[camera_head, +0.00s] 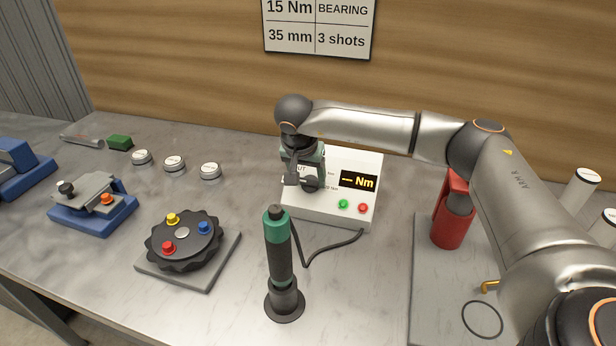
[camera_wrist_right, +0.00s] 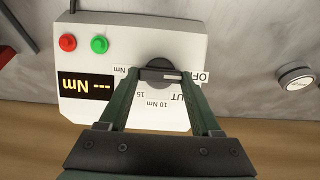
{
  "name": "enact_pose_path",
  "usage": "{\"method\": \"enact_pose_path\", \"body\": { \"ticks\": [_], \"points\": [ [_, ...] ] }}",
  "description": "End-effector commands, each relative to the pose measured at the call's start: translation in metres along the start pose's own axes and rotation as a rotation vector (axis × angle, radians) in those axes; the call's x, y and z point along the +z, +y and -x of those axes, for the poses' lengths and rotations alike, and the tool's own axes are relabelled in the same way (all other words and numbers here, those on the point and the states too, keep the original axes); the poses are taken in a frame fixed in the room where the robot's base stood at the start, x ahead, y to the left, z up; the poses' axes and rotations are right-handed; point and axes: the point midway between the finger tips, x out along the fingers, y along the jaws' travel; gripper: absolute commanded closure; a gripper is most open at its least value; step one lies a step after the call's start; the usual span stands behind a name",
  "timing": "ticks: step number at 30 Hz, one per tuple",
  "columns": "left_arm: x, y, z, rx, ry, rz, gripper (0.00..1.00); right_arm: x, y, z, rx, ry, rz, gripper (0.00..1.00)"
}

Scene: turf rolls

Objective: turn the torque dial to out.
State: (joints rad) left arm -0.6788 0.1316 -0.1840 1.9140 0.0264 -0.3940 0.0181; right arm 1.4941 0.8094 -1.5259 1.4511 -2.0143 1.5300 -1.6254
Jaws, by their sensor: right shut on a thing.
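The torque dial (camera_wrist_right: 157,65) is a dark round knob on the white control box (camera_head: 330,214). My right gripper (camera_head: 305,184) is at the left part of the box and hides most of the dial in the head view. In the wrist view its two green fingers (camera_wrist_right: 160,75) are shut on the dial from both sides. A pale pointer strip on the dial points right in that view, toward the partly covered OFF label (camera_wrist_right: 202,77). The OUT label (camera_wrist_right: 179,98) is partly hidden by a finger. My left gripper is not in view.
The box has a display (camera_head: 358,180) reading "--- Nm", a green button (camera_head: 343,204) and a red button (camera_head: 363,208). A green-topped torque driver (camera_head: 279,255) stands in front, cabled to the box. A black rotary fixture (camera_head: 183,241) is at left, a red holder (camera_head: 452,222) at right.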

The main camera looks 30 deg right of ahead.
Motion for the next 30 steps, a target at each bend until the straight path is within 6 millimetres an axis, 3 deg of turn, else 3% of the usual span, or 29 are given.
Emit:
{"method": "enact_pose_path", "body": {
  "ticks": [11,30],
  "points": [
    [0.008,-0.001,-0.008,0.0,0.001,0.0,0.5,0.001,0.001,-0.002,-0.039,-0.001,-0.109,0.91],
    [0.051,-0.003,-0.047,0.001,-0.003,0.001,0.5,0.003,0.006,-0.004,-0.208,0.001,-0.583,0.91]
  ]
}}
